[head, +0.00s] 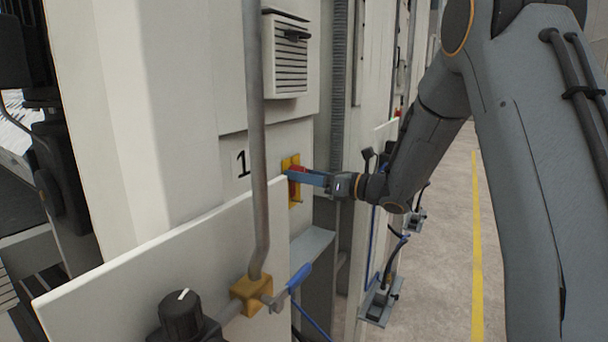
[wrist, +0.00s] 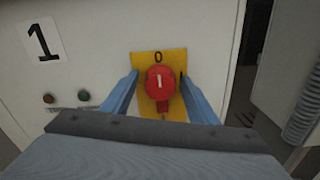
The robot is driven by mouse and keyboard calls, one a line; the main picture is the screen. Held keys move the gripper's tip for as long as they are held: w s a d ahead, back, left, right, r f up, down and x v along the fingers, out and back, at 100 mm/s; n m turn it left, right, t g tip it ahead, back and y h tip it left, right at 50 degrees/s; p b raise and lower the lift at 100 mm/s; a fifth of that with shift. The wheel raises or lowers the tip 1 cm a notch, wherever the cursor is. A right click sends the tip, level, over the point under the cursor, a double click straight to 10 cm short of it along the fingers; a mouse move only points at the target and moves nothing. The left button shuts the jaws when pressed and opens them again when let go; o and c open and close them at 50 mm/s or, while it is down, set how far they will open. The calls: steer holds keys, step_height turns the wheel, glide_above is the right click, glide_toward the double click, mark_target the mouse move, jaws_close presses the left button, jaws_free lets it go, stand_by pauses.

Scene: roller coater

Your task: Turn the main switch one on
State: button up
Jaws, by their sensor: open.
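The main switch one is a red knob (wrist: 160,83) on a yellow plate (wrist: 142,60) on the pale cabinet wall, beside a black "1" label (wrist: 42,40). The plate has "0" at its top and a dark mark at its right. A white line on the knob stands upright, in line with the "0". My gripper (wrist: 160,76) is open, with one blue finger on each side of the knob; I cannot tell whether they touch it. In the head view, my gripper (head: 291,175) reaches the yellow plate (head: 295,202) from the right and partly covers the knob (head: 296,169).
A grey vertical pipe (head: 256,130) and a white panel (head: 170,265) stand in front of the cabinet, left of my gripper. A blue-handled valve (head: 299,277) is below. Open floor lies right.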

steer(key=c, duration=1)
steer(key=shift+c, duration=0.2)
steer(key=m+b, duration=0.3)
steer(key=shift+f+m, duration=0.1)
steer(key=shift+m, duration=0.3)
steer(key=m+b, duration=0.2)
steer(key=m, duration=0.2)
steer(key=shift+m, duration=0.3)
steer(key=m, duration=0.4)
steer(key=shift+m+p, duration=0.4)
steer(key=shift+m, duration=2.4)
